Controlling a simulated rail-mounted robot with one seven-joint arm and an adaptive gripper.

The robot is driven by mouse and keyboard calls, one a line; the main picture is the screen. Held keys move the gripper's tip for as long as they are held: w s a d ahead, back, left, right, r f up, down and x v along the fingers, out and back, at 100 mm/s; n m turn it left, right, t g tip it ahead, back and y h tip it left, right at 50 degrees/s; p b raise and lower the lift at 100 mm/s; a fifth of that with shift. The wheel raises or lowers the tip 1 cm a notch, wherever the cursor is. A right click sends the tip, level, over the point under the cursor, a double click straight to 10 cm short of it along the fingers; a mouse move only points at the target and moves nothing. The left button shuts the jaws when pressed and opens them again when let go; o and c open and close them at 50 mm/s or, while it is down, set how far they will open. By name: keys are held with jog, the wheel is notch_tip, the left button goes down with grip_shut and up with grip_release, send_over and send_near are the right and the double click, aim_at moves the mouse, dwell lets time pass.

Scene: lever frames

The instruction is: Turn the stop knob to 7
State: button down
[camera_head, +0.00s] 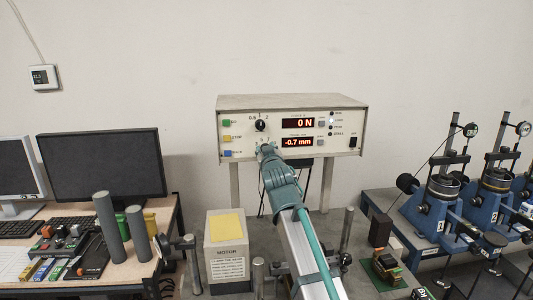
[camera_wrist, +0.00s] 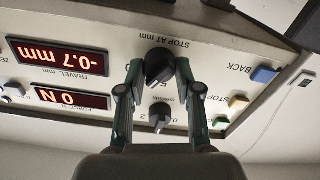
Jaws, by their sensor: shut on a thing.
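The stop knob (camera_wrist: 158,66) is a black round knob beside the "STOP AT mm" label on the cream control box (camera_head: 335,146). The wrist view shows the panel upside down. My gripper (camera_wrist: 158,72) has one green-grey finger on each side of the stop knob and is shut on it. In the head view, my gripper (camera_head: 266,150) reaches the lower panel and hides the stop knob. The fingers cover most of the knob's scale, so I cannot tell which number it points to.
A second black knob (camera_head: 261,125) sits just above, marked 0.5 to 2. Green, yellow and blue buttons (camera_head: 227,138) line the panel's left side. Displays read 0 N (camera_head: 298,123) and -0.7 mm (camera_head: 298,142). A motor block (camera_head: 227,262) stands below left.

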jog(key=shift+n, duration=1)
jog(key=c, duration=0.8)
grip_release()
jog(key=shift+s, duration=0.1)
jog(key=v, duration=1.2)
jog(key=shift+a, duration=0.1)
